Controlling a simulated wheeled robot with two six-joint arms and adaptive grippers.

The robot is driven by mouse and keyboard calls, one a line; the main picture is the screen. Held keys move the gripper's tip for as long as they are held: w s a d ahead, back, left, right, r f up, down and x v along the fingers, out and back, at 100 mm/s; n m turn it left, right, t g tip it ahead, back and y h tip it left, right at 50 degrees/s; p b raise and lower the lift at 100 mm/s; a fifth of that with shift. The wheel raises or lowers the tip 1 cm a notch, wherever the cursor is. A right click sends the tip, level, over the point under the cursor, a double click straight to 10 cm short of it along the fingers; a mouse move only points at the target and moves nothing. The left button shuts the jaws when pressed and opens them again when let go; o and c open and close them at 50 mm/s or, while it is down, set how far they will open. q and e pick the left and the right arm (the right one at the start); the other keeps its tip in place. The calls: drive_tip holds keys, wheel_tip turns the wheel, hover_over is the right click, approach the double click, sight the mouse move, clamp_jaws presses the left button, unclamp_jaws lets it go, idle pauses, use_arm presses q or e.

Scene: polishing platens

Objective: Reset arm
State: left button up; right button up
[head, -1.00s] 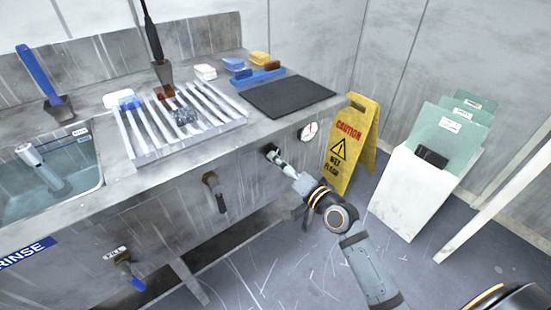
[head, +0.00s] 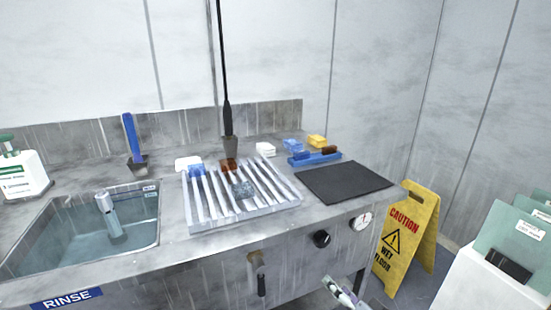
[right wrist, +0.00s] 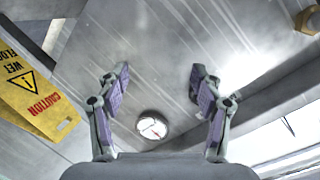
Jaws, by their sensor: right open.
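My right gripper (head: 345,293) shows at the bottom edge of the head view, in front of the sink unit's front panel and below the black knob (head: 321,239). In the right wrist view the gripper (right wrist: 160,73) has its two purple-padded fingers spread apart with nothing between them. The grey metal panel lies behind the fingers. The white gauge (head: 361,221) is right of the knob; it also shows between the finger bases in the right wrist view (right wrist: 152,127). My left gripper is in neither view.
The steel counter holds a water-filled basin (head: 52,212), a slotted rack (head: 222,219), a black mat (head: 372,181) and several brushes and blocks. A yellow caution sign (head: 407,238) stands on the floor right of the unit, beside a white bin (head: 490,283) holding green folders.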

drive_tip(key=s+d+f+n+g+h, duration=0.15)
drive_tip(key=s+f+g, duration=0.3)
drive_tip(key=f, duration=0.55)
drive_tip(key=s+d+f+n+g+h, duration=0.1)
drive_tip(key=s+f+n+g, duration=0.3)
drive_tip(key=f, duration=0.6)
drive_tip(key=s+d+f+g+h, duration=0.2)
drive_tip(key=s+f+g+h, duration=0.15)
drive_tip(key=s+f, duration=0.9)
use_arm(q)
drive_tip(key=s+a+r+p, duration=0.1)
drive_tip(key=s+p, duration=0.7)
drive_tip(key=p, duration=0.4)
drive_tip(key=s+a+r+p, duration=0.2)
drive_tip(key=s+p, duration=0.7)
drive_tip(key=p, duration=0.3)
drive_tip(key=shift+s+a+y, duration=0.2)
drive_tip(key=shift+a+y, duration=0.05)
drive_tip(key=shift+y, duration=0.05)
use_arm(e)
drive_tip(key=s+d+r, duration=0.2)
drive_tip(key=s, duration=0.7)
drive_tip(key=s+d+r+g, duration=0.1)
drive_tip(key=s+d+r, duration=0.1)
drive_tip(key=s, duration=0.8)
drive_tip(key=shift+s+r, duration=0.15)
drive_tip(key=shift+r, duration=0.35)
drive_tip(key=shift+n, duration=0.25)
